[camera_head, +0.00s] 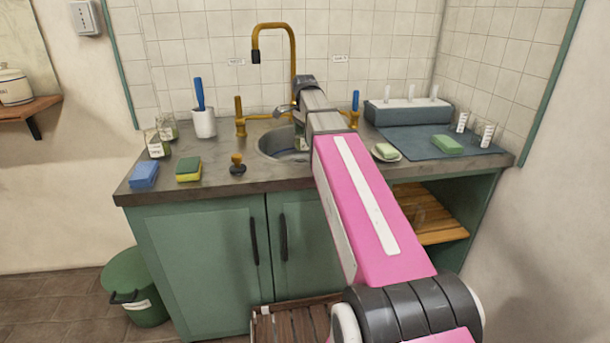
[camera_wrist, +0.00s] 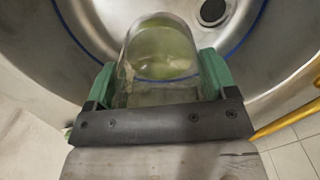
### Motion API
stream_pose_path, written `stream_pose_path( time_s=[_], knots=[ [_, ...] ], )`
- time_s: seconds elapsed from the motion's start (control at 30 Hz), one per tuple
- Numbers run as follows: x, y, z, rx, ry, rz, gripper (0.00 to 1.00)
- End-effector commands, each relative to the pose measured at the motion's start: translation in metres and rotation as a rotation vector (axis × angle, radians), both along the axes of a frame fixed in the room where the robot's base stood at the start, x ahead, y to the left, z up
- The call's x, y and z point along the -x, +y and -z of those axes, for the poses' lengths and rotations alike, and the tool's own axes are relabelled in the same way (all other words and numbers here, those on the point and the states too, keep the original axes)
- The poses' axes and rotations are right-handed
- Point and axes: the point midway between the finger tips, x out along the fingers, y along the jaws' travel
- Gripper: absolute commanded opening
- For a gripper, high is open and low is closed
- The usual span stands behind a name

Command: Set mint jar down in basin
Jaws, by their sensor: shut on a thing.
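The mint jar (camera_wrist: 158,60) is clear glass with pale green contents. In the wrist view it sits between the green fingertips of my gripper (camera_wrist: 158,88), which is shut on it. The jar is over the metal basin (camera_wrist: 275,60), whose drain (camera_wrist: 213,11) shows beyond it. I cannot tell whether the jar touches the basin floor. In the head view the basin (camera_head: 272,147) is set into the counter, and my arm hides much of it. A small part of the jar (camera_head: 301,143) shows beside my arm.
A brass tap (camera_head: 272,26) arches behind the basin. Labelled jars (camera_head: 156,146) and a white cup with a blue-handled brush (camera_head: 204,122) stand left. A plug (camera_head: 237,164) and sponges (camera_head: 189,168) lie near the front. A soap dish (camera_head: 386,154) and drying mat (camera_head: 415,145) are right.

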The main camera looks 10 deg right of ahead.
Motion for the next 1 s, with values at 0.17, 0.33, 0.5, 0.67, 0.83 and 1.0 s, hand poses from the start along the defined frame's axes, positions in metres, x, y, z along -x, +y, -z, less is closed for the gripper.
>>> stream_pose_path(
  time_s=[0.17,0.33,0.5,0.67,0.83,1.0],
  knots=[
    [-0.004,0.0,0.009,0.0,0.0,0.07,0.5],
    [-0.004,0.0,0.025,0.0,0.001,0.078,0.5],
    [-0.004,0.0,0.053,0.001,0.002,0.076,0.5],
    [-0.004,0.0,0.07,0.0,0.001,0.075,0.5],
    [-0.004,0.0,0.083,0.0,0.001,0.075,0.5],
    [-0.004,0.0,0.103,0.0,0.001,0.075,0.5]
  ],
)
